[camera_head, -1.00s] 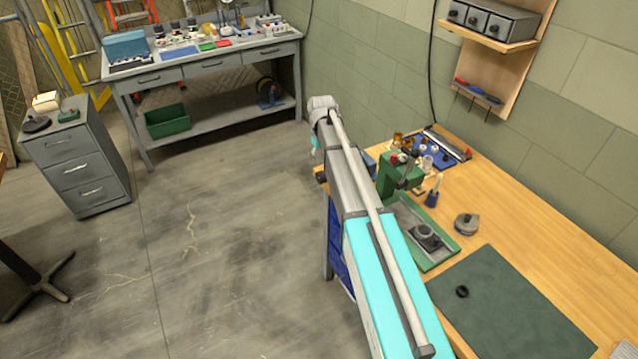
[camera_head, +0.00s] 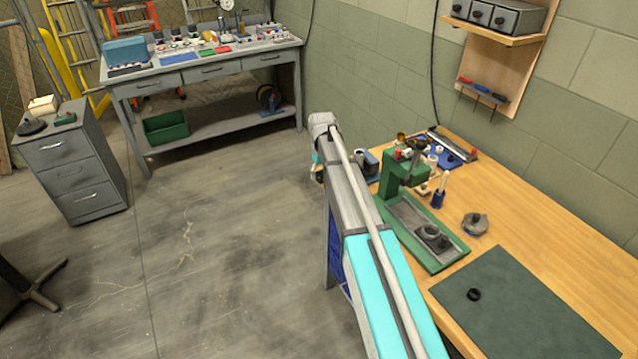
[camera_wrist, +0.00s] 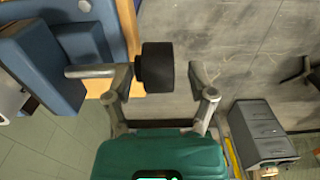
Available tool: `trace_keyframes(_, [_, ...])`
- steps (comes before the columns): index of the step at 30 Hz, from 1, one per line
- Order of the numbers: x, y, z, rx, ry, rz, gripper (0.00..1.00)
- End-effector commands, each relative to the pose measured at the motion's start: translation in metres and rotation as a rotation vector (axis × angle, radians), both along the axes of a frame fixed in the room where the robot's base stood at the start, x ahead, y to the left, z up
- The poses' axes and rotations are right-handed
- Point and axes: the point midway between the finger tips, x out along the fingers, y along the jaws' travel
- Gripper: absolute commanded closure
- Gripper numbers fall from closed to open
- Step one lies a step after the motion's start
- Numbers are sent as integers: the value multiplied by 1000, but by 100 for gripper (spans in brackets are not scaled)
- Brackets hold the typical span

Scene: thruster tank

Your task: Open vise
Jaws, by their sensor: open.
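The blue vise (camera_wrist: 45,65) fills the upper left of the wrist view at the edge of the wooden bench. A metal screw bar (camera_wrist: 88,71) runs from it to a black round knob (camera_wrist: 158,68). My gripper (camera_wrist: 162,73) is open, with one finger on each side of the knob; I cannot tell whether either finger touches it. The left finger crosses in front of the bar. In the head view, part of the vise (camera_head: 369,161) shows just right of my arm; my arm hides the knob and most of my gripper.
On the wooden bench (camera_head: 560,215) stand a green press (camera_head: 404,180), small bottles and a dark mat (camera_head: 515,310). A grey drawer cabinet (camera_head: 72,170) and a grey workbench (camera_head: 205,75) stand farther off. The concrete floor left of my arm is clear.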

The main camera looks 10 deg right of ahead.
Motion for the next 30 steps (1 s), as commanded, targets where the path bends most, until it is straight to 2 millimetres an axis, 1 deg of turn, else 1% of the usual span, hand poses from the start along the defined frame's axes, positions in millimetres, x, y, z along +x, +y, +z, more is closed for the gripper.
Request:
trace_keyframes(1, [0, 0, -8, 0, 0, 0, 29])
trace_keyframes(7, [0, 0, -17, 0, 0, 0, 29])
trace_keyframes(12, [0, 0, -20, 0, 0, -1, 29])
trace_keyframes(22, [0, -1, -20, 0, 0, -1, 29])
trace_keyframes(23, [0, -1, -20, 0, 0, -1, 30])
trace_keyframes(27, [0, -1, -20, 0, 0, -1, 56])
trace_keyframes(29, [0, 0, -20, 1, 0, -1, 68])
trace_keyframes(30, [0, 0, -20, 1, 0, 0, 75])
